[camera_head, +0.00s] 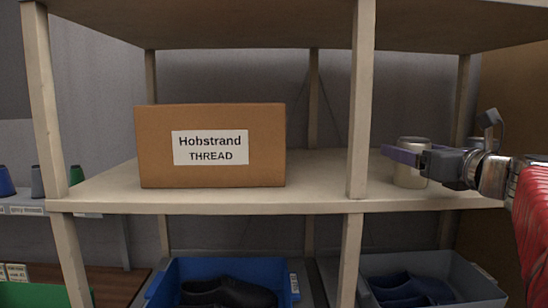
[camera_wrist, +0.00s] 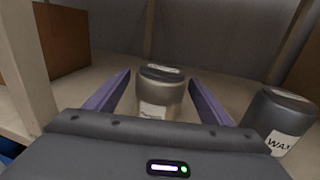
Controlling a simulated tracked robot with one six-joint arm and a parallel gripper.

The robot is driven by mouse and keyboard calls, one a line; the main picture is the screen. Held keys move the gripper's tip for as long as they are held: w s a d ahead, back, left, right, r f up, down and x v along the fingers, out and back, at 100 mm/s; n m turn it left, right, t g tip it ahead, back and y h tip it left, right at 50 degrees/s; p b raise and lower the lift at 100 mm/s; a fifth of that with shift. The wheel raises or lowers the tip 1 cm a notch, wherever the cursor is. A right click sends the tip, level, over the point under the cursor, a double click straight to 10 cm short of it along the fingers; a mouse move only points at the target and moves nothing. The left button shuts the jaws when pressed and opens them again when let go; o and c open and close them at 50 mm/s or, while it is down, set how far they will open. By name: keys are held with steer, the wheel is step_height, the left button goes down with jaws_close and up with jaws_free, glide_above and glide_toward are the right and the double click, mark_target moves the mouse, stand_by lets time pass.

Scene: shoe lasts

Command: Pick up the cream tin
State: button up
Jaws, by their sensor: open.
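The cream tin (camera_head: 410,177) stands upright on the right part of the middle shelf in the head view. In the wrist view, the cream tin (camera_wrist: 160,98) has a grey lid and a pale label that is too small to read. My gripper (camera_head: 402,154) reaches in from the right at the tin's height, partly covering it. In the wrist view, my gripper (camera_wrist: 160,80) is open, with one purple finger on each side of the tin. Gaps show between the fingers and the tin.
A dark grey tin (camera_wrist: 276,118) with a white label starting "WA" stands just right of my right finger. A brown Hobstrand thread box (camera_head: 210,146) and a shelf post (camera_head: 360,100) are to the left. A blue bin (camera_head: 220,266) and a grey bin (camera_head: 470,268) sit below.

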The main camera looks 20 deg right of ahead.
steer(key=c, duration=1.4)
steer(key=shift+r, duration=0.15)
step_height(320, 180, up, 10)
steer(key=shift+f, duration=0.1)
stand_by(0.5)
